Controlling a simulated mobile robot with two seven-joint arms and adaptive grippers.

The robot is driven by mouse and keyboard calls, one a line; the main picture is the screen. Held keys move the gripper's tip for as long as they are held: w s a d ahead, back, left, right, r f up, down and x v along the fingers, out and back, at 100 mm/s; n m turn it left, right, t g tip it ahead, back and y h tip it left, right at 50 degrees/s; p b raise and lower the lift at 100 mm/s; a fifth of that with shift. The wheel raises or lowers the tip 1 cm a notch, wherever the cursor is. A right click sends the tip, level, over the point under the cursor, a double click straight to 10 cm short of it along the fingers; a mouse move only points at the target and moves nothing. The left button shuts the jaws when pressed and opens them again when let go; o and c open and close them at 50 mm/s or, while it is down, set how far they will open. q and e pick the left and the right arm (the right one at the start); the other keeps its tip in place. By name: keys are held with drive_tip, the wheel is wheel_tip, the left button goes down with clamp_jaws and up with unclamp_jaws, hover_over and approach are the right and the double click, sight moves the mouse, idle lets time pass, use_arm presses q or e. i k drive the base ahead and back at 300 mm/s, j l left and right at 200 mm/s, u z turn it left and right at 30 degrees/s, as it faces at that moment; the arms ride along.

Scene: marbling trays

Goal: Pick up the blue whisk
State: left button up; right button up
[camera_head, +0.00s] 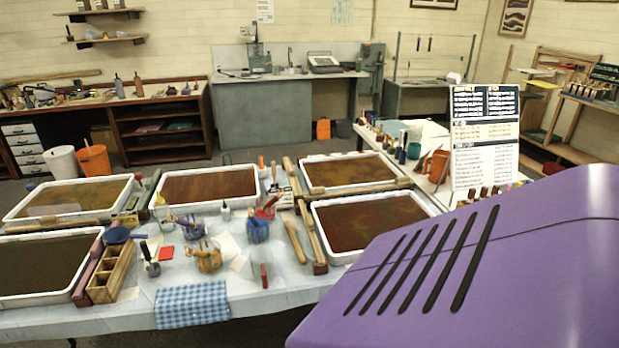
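I cannot make out a blue whisk for certain. A dark blue rounded thing with a short handle (118,234) lies at the left of the near table, by a wooden divided box. A blue cup-like thing (257,231) with red above it stands between the trays, and a blue-purple one (191,229) is left of it. Each is too small to tell whether it is a whisk. Neither gripper is in view.
Several white-rimmed marbling trays (158,208) fill the table's sides and back. A wooden box (111,274), a yellow-brown cup (209,259), wooden sticks (294,239) and a blue checked cloth (191,305) crowd the front. Pale tablecloth (262,302) is bare near the front edge.

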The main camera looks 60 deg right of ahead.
sight(250, 215)
drive_tip(key=k+l+z, duration=0.2)
drive_tip(key=l, duration=0.3)
drive_tip(key=l+z, duration=0.15)
drive_tip(key=l, duration=0.95)
drive_tip(key=k+l+z, duration=0.1)
drive_tip(key=l, duration=0.45)
